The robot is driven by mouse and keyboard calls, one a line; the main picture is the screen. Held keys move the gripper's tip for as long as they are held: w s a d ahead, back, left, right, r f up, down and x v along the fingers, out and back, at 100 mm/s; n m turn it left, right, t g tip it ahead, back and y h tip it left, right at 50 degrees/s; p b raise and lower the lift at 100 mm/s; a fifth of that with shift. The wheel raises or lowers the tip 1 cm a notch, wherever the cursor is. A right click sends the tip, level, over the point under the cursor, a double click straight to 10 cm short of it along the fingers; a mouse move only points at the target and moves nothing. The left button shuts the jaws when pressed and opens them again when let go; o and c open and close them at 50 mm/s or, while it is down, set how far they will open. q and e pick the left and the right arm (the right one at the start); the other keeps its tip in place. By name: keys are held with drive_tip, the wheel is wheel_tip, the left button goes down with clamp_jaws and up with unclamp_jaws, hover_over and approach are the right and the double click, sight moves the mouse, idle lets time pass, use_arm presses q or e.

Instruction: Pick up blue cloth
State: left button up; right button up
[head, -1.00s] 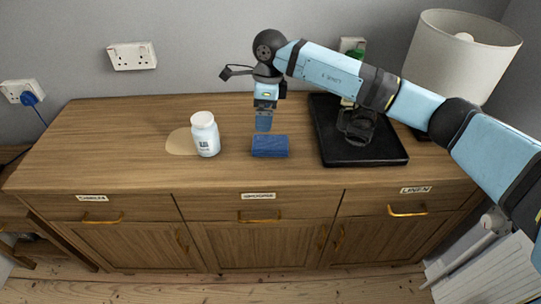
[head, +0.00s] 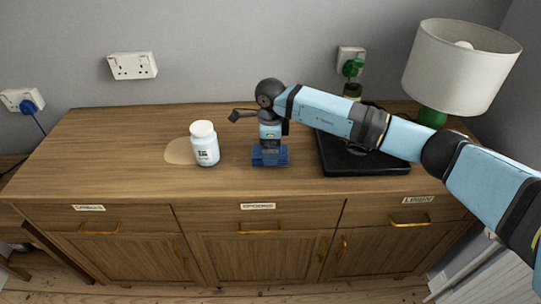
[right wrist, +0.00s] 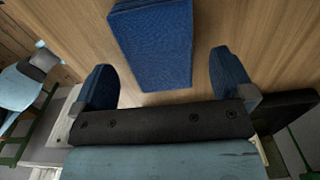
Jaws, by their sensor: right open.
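The blue cloth (head: 283,160) is a folded block lying on the wooden sideboard top, right of a white bottle. It also shows in the right wrist view (right wrist: 155,45), at the top between the fingers. My right gripper (head: 269,153) is right over the cloth in the head view, pointing down. In the right wrist view my right gripper (right wrist: 162,82) has its two blue fingers spread wide, one to each side of the cloth's near end, with bare wood between. I cannot tell whether the fingers touch the cloth. My left gripper is not in view.
The white bottle (head: 205,147) stands left of the cloth beside a beige patch (head: 179,151). A black tray (head: 350,162) lies to the right, partly under my arm. A lamp (head: 462,65) stands at the back right. The sideboard's left side (head: 105,140) is clear.

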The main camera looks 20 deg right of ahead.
wheel_tip(320, 180, down, 3)
drive_tip(key=shift+r, duration=0.15)
drive_tip(key=c, duration=1)
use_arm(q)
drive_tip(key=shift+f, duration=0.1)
use_arm(e)
drive_tip(key=shift+r, duration=0.1)
use_arm(q)
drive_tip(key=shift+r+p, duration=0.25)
drive_tip(key=shift+p, duration=0.45)
use_arm(e)
wheel_tip(320, 180, up, 20)
drive_tip(key=shift+o, duration=0.4)
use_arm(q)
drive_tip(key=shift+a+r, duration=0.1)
